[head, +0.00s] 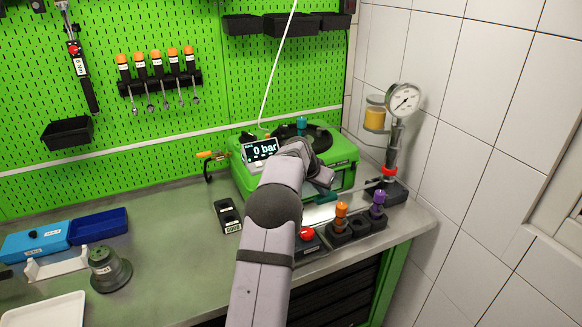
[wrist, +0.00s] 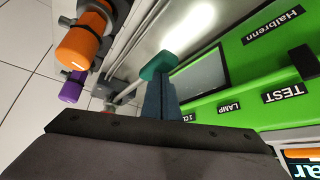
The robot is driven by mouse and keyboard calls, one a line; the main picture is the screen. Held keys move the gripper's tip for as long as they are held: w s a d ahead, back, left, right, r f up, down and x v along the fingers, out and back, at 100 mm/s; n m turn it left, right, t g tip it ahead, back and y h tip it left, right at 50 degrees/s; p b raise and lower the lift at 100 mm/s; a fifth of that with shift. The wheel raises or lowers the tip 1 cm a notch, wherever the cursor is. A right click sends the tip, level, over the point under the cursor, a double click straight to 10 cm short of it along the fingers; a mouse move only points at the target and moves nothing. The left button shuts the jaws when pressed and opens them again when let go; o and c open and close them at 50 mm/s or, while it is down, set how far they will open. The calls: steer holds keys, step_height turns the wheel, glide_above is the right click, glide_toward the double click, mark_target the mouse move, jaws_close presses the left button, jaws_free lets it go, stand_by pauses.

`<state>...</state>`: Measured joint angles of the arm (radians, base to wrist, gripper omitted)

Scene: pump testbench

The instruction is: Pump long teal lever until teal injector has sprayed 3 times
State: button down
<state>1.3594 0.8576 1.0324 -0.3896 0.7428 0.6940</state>
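The long lever's teal grip (wrist: 158,63) and its grey rod show in the wrist view. In the head view my gripper (head: 322,180) is at the front of the green testbench (head: 342,165). The teal injector (head: 302,123) stands on top of the bench. The display (head: 262,149) reads 0 bar.
A pressure gauge (head: 403,99) stands on the pump at the right, by the tiled wall. Orange (head: 341,211) and purple (head: 378,200) injectors stand in black holders in front. A red button (head: 307,233) is beside my arm. Blue bins (head: 98,225) are at the left.

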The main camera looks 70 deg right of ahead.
steer(key=shift+f, duration=0.45)
steer(key=shift+s+d+r+p, duration=0.15)
steer(key=shift+r+p, duration=1.15)
steer(key=shift+r, duration=0.35)
steer(key=shift+s+d+r+p, duration=0.15)
steer(key=shift+r+p, duration=1.15)
steer(key=shift+r, duration=0.45)
step_height(320, 180, up, 6)
steer(key=p, duration=0.4)
steer(key=shift+p, duration=0.3)
